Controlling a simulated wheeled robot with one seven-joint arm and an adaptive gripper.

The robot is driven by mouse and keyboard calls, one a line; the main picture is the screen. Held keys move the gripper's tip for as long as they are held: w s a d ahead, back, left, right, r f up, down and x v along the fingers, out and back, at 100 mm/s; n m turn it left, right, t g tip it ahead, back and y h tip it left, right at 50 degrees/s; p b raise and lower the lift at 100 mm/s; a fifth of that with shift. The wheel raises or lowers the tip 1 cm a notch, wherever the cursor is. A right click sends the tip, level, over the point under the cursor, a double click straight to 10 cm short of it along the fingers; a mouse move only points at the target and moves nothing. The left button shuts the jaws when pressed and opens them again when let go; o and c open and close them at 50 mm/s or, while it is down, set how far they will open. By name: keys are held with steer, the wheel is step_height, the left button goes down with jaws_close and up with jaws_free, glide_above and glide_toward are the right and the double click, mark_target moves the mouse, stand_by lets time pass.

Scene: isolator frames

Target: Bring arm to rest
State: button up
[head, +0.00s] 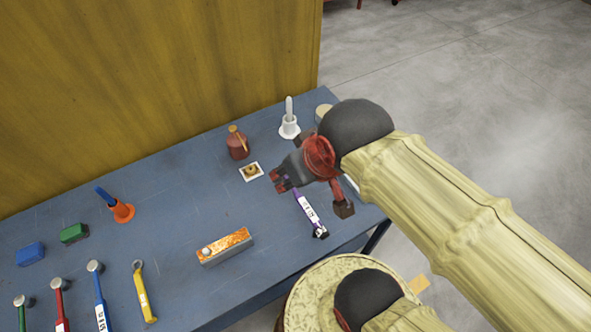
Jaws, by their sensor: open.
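My gripper (312,192) is at the right part of the blue-grey table (185,210), at the end of my arm, which reaches in from the lower right. Its dark red fingers are spread open. A purple tool with a white label (307,206) lies on the table below and between the fingers in the picture. Its upper end is partly hidden by the gripper. I see no object held, and I cannot tell whether the fingers touch the tool.
A white pestle and mortar (289,124), a red-brown bottle (237,146) and an orange box (225,246) stand near the gripper. A wooden panel (150,90) rises behind.

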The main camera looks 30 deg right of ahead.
step_height(320, 180, down, 8)
steer(key=b, duration=0.8)
steer(key=shift+f, duration=0.2)
